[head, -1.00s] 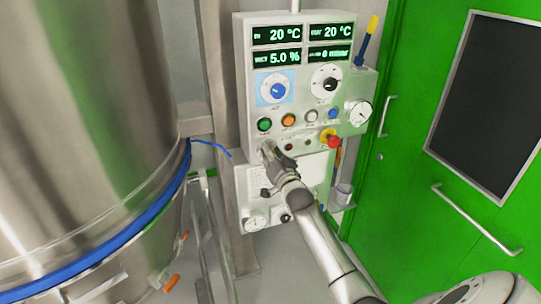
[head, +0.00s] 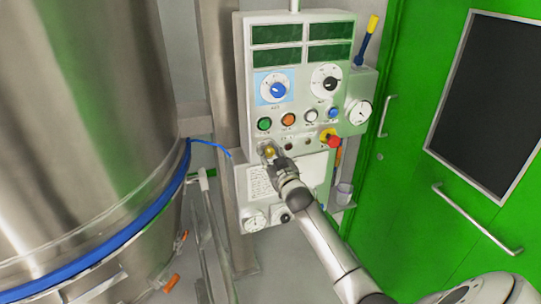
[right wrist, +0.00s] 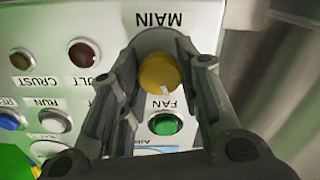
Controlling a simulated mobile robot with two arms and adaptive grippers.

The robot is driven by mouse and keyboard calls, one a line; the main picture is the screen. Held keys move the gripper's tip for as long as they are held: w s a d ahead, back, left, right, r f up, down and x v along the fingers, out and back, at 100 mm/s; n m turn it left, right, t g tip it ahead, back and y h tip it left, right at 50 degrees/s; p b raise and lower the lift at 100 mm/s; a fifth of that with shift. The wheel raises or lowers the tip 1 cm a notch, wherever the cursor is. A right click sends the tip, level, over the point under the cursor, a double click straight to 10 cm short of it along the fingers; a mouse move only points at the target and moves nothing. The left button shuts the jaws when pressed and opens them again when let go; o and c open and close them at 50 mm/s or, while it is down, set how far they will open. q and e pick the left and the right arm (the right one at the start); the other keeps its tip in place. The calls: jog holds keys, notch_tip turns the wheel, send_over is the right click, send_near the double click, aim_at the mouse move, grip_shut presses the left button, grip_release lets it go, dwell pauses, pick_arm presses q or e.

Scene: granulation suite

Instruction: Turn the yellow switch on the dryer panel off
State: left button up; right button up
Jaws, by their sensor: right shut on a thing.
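The dryer panel (head: 297,100) is a pale box on the wall with four displays, all dark. The yellow switch (head: 268,151) is at its lower left corner, partly covered by my right gripper (head: 272,155). In the right wrist view the yellow switch (right wrist: 160,75) sits between the two fingers of my right gripper (right wrist: 162,68), under the upside-down label MAIN. The gripper is shut on it. A white mark shows on the knob's edge, towards the bottom of that view. My left gripper is out of view.
A green button (head: 264,124) is just above the switch, with other buttons beside it. A red emergency knob (head: 333,141) is to the right. A large steel vessel (head: 85,120) fills the left, and a green door (head: 420,190) the right.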

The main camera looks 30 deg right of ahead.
jog(key=shift+n, duration=0.8)
jog(key=o, duration=1.1)
jog(key=shift+c, duration=0.2)
jog(key=shift+s+a+f, duration=0.1)
jog(key=shift+s, duration=0.2)
jog(key=v, duration=1.1)
jog(key=shift+s, duration=0.2)
